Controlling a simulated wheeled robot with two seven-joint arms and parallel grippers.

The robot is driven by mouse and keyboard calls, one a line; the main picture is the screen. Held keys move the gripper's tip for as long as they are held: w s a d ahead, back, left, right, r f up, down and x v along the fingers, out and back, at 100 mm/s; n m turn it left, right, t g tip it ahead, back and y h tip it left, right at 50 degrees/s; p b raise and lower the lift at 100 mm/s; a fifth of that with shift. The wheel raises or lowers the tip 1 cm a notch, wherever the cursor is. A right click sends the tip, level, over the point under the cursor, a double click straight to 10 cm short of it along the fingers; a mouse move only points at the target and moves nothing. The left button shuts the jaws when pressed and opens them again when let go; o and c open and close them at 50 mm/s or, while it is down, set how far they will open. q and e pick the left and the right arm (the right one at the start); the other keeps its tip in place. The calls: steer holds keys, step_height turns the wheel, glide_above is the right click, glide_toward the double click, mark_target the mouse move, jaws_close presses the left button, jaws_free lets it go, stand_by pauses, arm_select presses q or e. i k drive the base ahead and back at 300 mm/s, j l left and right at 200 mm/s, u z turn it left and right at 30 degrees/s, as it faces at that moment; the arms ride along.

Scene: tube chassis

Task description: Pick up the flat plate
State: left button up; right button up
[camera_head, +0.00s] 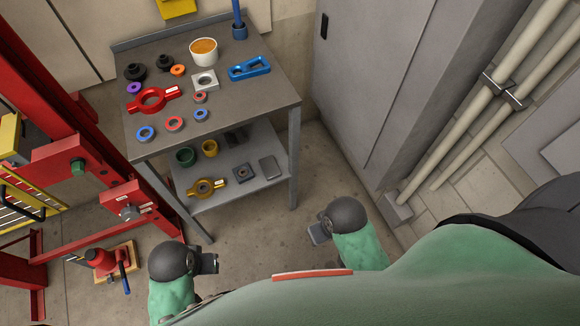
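A plain grey flat plate (271,168) lies on the lower shelf (225,185) of the metal workbench, toward its right end. A grey square plate with a round dark part in its middle (244,174) lies to its left. My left gripper (212,263) is low in the picture, in front of the bench and well apart from the plate. My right gripper (316,235) is right of the bench, also apart from the plate. Both look empty, but their finger gaps are too small to make out.
The bench top (240,110) holds several rings, a red clamp (152,99), a blue bracket (249,68) and a white cup (204,51). The front right bench leg (294,160) stands beside the shelf. A red frame (110,170) is left, a grey cabinet (370,80) right.

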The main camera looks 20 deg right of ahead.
mark_target(271, 169)
steer(key=k+j+z, duration=0.15)
steer(key=z, duration=0.3)
steer(key=k+z, duration=0.25)
steer(key=z, duration=0.2)
steer(key=k+z, duration=0.25)
steer(key=z, duration=0.2)
steer(key=k+l, duration=0.35)
steer(key=k, duration=0.15)
steer(key=i+l, duration=0.1)
steer(key=i, duration=0.15)
